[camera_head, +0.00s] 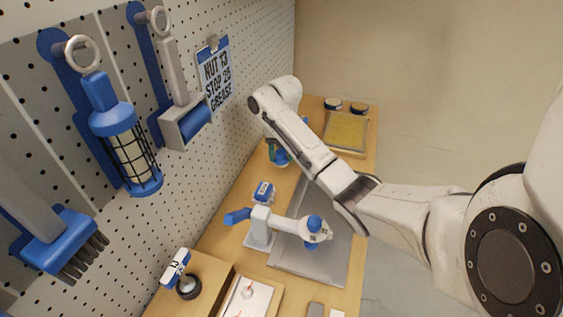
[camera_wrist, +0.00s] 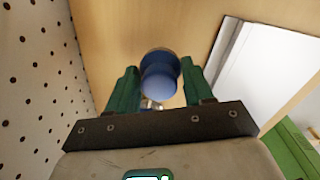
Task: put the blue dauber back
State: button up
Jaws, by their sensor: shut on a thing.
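The blue dauber (camera_wrist: 160,82) shows in the wrist view as a rounded blue knob between the green fingers of my gripper (camera_wrist: 152,92). My gripper is shut on it. A darker blue round part lies just beyond the knob; I cannot tell whether it belongs to the dauber or to something beneath it. In the head view my gripper (camera_head: 273,150) is low over the wooden bench (camera_head: 222,222), close to the pegboard, with the blue dauber (camera_head: 282,160) at its fingers. My arm hides part of this area, and I cannot tell whether the dauber touches the bench.
A caged blue lamp (camera_head: 131,155), a blue brush (camera_head: 55,240) and a blue-grey tool (camera_head: 183,122) hang on the pegboard (camera_head: 245,130). A white-and-blue jointed fixture (camera_head: 262,226) stands beside a grey mat (camera_head: 335,262). A yellow tray (camera_head: 346,130) lies at the far end.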

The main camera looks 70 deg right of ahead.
aim_at(281, 161)
jog(key=shift+f, duration=1.45)
jog(key=shift+f, duration=0.15)
jog(key=o, duration=1)
jog(key=r+p, duration=0.1)
jog(key=r, duration=0.2)
jog(key=r+p, duration=0.1)
jog(key=r, duration=0.3)
jog(key=r+p, duration=0.1)
jog(key=r, duration=0.3)
jog(key=shift+s+r, duration=0.2)
jog(key=shift+s, duration=0.05)
jog(key=shift+r+p, duration=0.5)
